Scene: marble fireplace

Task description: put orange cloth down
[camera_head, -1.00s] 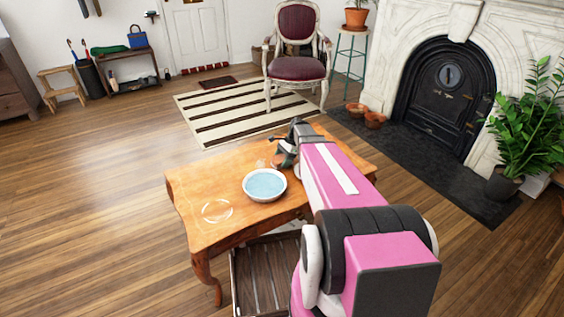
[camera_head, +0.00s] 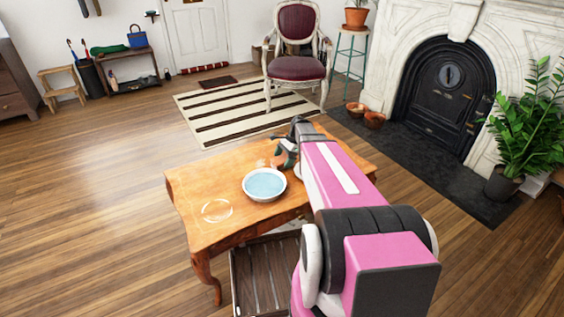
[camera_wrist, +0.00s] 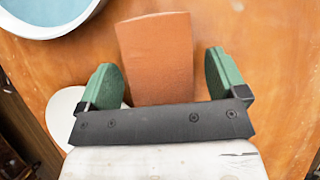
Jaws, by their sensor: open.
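The orange cloth (camera_wrist: 155,55) shows in the wrist view as a flat, orange-brown rectangle. It lies between and beyond the two green fingers of my gripper (camera_wrist: 166,80). The fingers stand apart, with gaps on both sides of the cloth. The cloth appears to be at the wooden table top; its near end is hidden behind the black gripper bar. In the head view my gripper (camera_head: 285,156) is low over the table, beyond the bowl, and a small orange patch of cloth (camera_head: 275,161) shows beside it, partly hidden.
A white bowl (camera_head: 247,193) with blue liquid stands on the wooden table (camera_head: 190,186), close to my gripper. A clear round dish (camera_head: 217,210) lies at the left. A white round thing (camera_wrist: 66,105) is left of the fingers. The table's left end is mostly clear.

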